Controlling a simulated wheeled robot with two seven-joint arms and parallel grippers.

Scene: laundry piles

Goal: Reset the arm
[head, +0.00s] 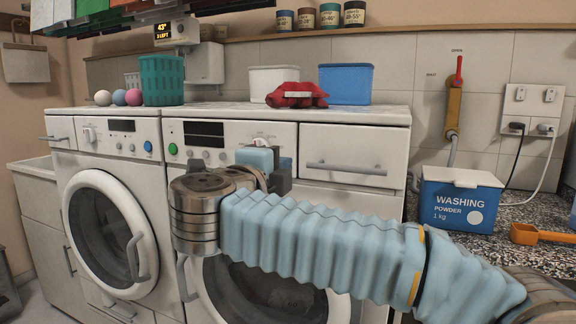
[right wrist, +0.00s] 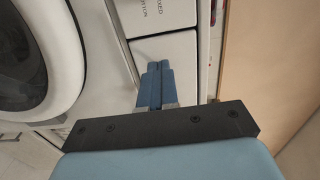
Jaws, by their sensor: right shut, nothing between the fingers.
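My right arm (head: 320,240) reaches in from the lower right of the head view, across the front of the right-hand washing machine. My right gripper (head: 262,142) is at the machine's upper front, partly hidden behind my wrist. In the right wrist view my right gripper (right wrist: 155,68) has its two blue fingers together, with nothing between them. They point toward a white drawer front (right wrist: 178,55); I cannot tell if they touch it. My left gripper is not in view.
Two washing machines (head: 109,205) stand under a worktop. On it are a green basket (head: 162,80), several balls (head: 119,97), a red cloth (head: 297,95), a white bin (head: 262,82) and a blue bin (head: 345,84). A washing powder box (head: 460,203) and an orange scoop (head: 530,234) lie right.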

